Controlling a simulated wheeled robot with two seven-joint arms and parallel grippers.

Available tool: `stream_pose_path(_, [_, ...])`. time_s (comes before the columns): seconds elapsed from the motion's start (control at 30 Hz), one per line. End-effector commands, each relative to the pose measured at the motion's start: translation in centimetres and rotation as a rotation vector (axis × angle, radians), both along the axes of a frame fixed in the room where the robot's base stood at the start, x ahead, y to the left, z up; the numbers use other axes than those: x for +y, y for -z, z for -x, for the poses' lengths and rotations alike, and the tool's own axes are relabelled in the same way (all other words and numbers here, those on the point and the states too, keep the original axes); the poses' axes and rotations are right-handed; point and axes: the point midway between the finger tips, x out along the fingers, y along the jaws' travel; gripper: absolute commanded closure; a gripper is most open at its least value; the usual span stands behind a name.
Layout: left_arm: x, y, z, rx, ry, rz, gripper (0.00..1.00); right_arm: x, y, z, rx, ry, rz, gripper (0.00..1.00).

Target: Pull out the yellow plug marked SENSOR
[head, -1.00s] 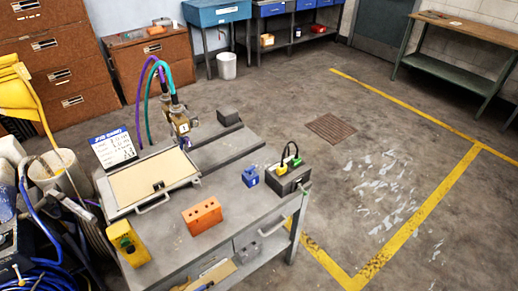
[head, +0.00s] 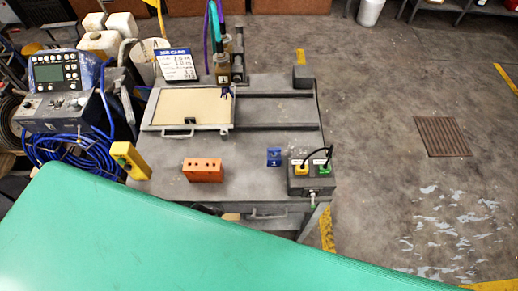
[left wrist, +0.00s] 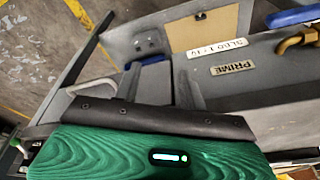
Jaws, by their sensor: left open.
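The yellow plug (head: 301,169) sits in the top of a dark box (head: 312,185) at the cart's right front corner, beside a green plug (head: 324,170). Black cable loops up from the plugs. White tags are by them, too small to read. In the left wrist view, my left gripper (left wrist: 168,75) is open, its grey fingers standing above its green body with nothing seen between them. The plugs cannot be made out in that view. My left gripper does not show in the head view. My right gripper is in neither view.
My green arm hides the head view's lower part. Open floor lies right of the cart.

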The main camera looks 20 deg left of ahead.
Motion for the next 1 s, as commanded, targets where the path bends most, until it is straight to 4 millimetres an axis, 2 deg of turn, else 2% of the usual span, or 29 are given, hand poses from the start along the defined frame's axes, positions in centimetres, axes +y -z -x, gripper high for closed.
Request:
stream_pose_path(0.03, [0.0,-2.9,-0.3,-0.013,-0.001,0.002,0.58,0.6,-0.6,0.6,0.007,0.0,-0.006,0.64])
stream_pose_path(0.1, [0.0,-5.9,-0.5,-0.022,-0.002,0.002,0.58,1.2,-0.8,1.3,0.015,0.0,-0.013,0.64])
stream_pose_path(0.3, [-0.2,-12.6,-0.7,-0.046,0.004,0.008,0.58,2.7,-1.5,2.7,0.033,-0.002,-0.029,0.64])
stream_pose_path(0.43, [-0.9,-16.8,-1.1,-0.072,0.038,0.027,0.58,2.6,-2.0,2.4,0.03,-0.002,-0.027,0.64])
stream_pose_path(0.5, [-2.1,-19.1,-2.0,-0.1,0.093,0.053,0.58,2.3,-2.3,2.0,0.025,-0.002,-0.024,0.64])
stream_pose_path(0.7, [-6.0,-20.8,-5.1,-0.163,0.286,0.133,0.58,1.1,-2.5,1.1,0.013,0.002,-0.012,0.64])
stream_pose_path(1.0, [-12.0,-20.8,-10.4,-0.25,0.608,0.241,0.58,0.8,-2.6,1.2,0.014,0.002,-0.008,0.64])
